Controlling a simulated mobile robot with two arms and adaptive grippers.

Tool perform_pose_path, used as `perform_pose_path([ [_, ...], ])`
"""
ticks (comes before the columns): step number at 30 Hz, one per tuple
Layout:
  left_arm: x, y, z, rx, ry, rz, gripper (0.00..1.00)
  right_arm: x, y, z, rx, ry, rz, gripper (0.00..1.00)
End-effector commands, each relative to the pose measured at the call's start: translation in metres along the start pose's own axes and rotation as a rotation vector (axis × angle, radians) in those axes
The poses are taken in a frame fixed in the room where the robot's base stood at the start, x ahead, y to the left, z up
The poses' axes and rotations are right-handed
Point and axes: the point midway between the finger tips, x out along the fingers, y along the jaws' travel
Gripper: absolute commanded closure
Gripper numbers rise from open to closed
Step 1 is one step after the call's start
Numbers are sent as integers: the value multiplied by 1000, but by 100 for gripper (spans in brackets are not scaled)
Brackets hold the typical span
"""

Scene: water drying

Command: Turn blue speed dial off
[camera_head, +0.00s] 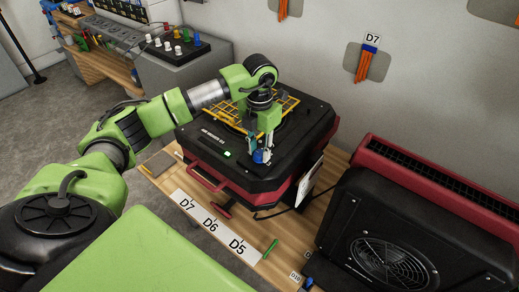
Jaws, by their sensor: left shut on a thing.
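The blue speed dial (258,157) sits on the front top edge of a black and red machine (205,151). My left gripper (262,152) points down at the dial from above, with its fingers shut on it. The fingers partly cover the dial, so its pointer direction cannot be seen. A small green lit switch (227,154) is on the same front edge, left of the dial. My right gripper does not show.
A yellow wire rack (285,104) lies on top of the machine, behind my gripper. A red-topped black fan unit (385,240) stands at the right. The wooden table holds labels D7, D6, D5 (212,222) and a green pen (270,248).

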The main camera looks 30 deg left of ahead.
Motion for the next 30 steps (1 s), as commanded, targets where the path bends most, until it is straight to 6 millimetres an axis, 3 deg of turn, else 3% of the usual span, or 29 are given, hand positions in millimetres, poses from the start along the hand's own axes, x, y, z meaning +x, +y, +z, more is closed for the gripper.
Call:
perform_pose_path([
  [5,-2,1,1,-3,-5,0,96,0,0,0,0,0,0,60],
  [6,-2,1,1,-3,-5,0,69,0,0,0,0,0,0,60],
  [8,-1,1,1,-3,-4,0,58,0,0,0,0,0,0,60],
  [20,-5,0,1,-1,-2,0,58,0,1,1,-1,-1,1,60],
  [23,-18,0,2,-1,-5,-1,58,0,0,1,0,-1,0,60],
  [30,-68,0,2,0,-8,0,58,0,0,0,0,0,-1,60],
])
